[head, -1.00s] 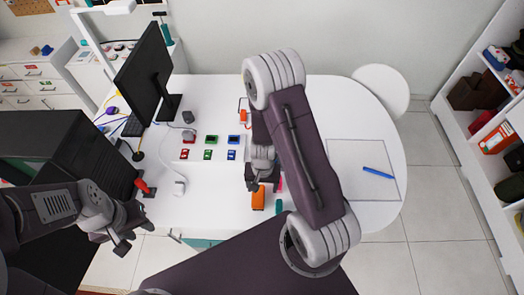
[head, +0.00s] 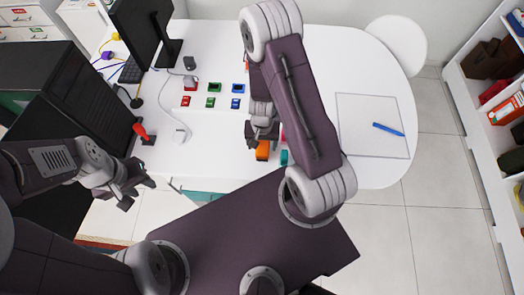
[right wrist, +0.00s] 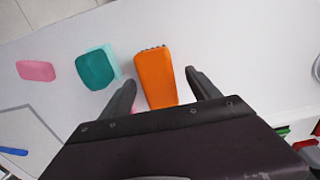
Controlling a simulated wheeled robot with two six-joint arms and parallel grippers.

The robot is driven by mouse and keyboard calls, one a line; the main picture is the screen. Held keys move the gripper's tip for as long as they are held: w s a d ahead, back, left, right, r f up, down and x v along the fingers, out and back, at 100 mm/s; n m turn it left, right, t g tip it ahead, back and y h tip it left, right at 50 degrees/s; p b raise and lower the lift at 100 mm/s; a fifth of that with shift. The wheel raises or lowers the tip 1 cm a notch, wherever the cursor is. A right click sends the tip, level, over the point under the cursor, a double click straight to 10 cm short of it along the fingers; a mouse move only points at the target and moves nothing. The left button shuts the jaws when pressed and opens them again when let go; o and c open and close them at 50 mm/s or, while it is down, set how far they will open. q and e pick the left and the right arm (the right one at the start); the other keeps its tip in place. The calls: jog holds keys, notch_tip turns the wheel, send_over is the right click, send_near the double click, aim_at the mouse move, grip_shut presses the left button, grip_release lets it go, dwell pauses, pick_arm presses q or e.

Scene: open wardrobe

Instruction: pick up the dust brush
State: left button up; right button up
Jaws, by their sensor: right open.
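The dust brush appears to be the orange block-like piece with a dark bristled edge (right wrist: 155,78), lying on the white table. It also shows in the head view (head: 262,151), partly covered by my right gripper (head: 262,133). In the right wrist view my right gripper (right wrist: 160,80) is open, its two fingers on either side of the orange piece, with visible gaps and nothing held. Whether the fingertips are at table height I cannot tell. My left gripper (head: 133,192) is open and empty, off the table's front left edge.
A teal block (right wrist: 95,71) and a pink block (right wrist: 36,71) lie left of the orange piece in the right wrist view. A blue pen (head: 388,129) lies on an outlined area at the right. Small coloured boxes and a monitor (head: 143,30) stand at the left.

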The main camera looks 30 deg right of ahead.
aim_at(263, 145)
jog(key=shift+d+f, duration=0.1)
jog(key=shift+f, duration=0.35)
jog(key=shift+d, duration=0.1)
jog(key=shift+c, duration=0.3)
jog(key=shift+d, duration=0.1)
jog(key=c, duration=1.4)
pick_arm(q)
jog(key=shift+d+f, duration=0.1)
jog(key=shift+f, duration=0.3)
pick_arm(e)
jog(key=shift+a, duration=0.2)
jog(key=shift+c, duration=0.2)
